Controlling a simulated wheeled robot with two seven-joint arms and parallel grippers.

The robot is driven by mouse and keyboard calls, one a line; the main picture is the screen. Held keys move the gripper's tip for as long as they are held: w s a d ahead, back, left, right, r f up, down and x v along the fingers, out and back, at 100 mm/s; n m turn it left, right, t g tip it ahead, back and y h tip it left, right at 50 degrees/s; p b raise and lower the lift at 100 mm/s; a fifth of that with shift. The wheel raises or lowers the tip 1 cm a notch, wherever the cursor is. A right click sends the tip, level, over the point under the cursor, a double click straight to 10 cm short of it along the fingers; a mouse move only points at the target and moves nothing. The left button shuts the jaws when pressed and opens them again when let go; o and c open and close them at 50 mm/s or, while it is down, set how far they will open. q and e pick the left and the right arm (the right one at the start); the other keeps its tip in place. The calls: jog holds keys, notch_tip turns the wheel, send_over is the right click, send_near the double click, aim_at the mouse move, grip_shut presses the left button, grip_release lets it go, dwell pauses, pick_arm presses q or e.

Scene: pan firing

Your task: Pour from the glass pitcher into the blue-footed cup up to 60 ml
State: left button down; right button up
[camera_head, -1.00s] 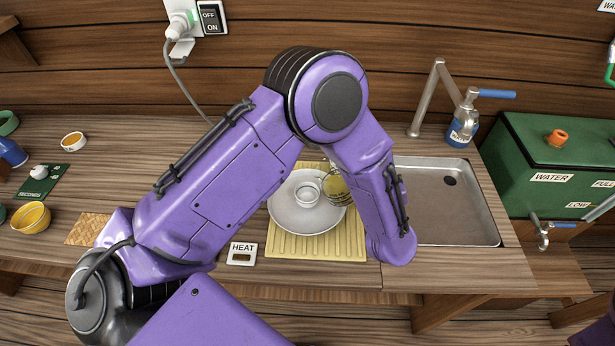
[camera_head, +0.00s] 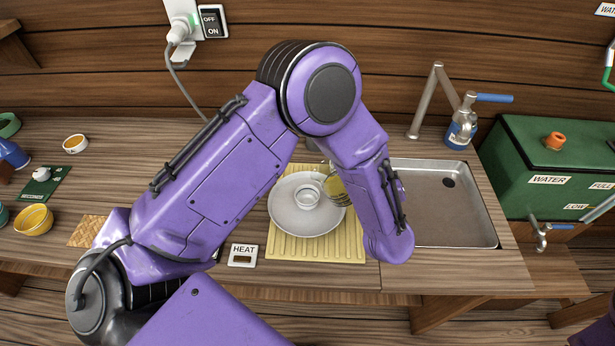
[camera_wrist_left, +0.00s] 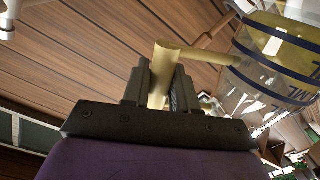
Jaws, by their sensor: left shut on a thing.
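The glass pitcher (camera_head: 336,188) holds yellow liquid and leans tilted beside a small clear cup (camera_head: 308,193). The cup sits on a round grey pan (camera_head: 290,221); no blue foot can be made out. In the left wrist view, my left gripper (camera_wrist_left: 164,82) is shut on the pitcher's brass-coloured handle (camera_wrist_left: 166,62). The pitcher's clear body with blue bands and markings shows there at upper right (camera_wrist_left: 275,65). My left forearm hides the gripper and part of the pitcher in the head view. I cannot tell whether liquid is flowing. My right gripper is out of view.
The pan is on a yellow ribbed mat (camera_head: 315,252), with a HEAT label (camera_head: 243,255) at its left. A green water tank (camera_head: 550,160) stands far right.

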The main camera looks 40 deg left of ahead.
pick_arm(q)
jog(key=shift+a+r+n+p, duration=0.2)
jog(key=shift+r+n+p, duration=0.1)
jog(key=shift+r+n, duration=0.3)
jog(key=shift+r, duration=0.1)
jog(key=shift+s+a+r+n, duration=0.1)
jog(key=shift+s+a+n, duration=0.35)
jog(key=shift+n, duration=0.45)
jog(key=shift+s+a+n, duration=0.1)
jog(key=shift+a+n, duration=0.2)
dwell(0.4)
dwell(0.6)
jog(key=shift+s+a+r+n, duration=0.1)
jog(key=shift+s+a+n, duration=0.1)
jog(key=shift+n, duration=0.2)
jog(key=shift+s+a+r+n, duration=0.1)
jog(key=shift+a+n, duration=0.1)
jog(key=shift+n, duration=0.1)
dwell(1.1)
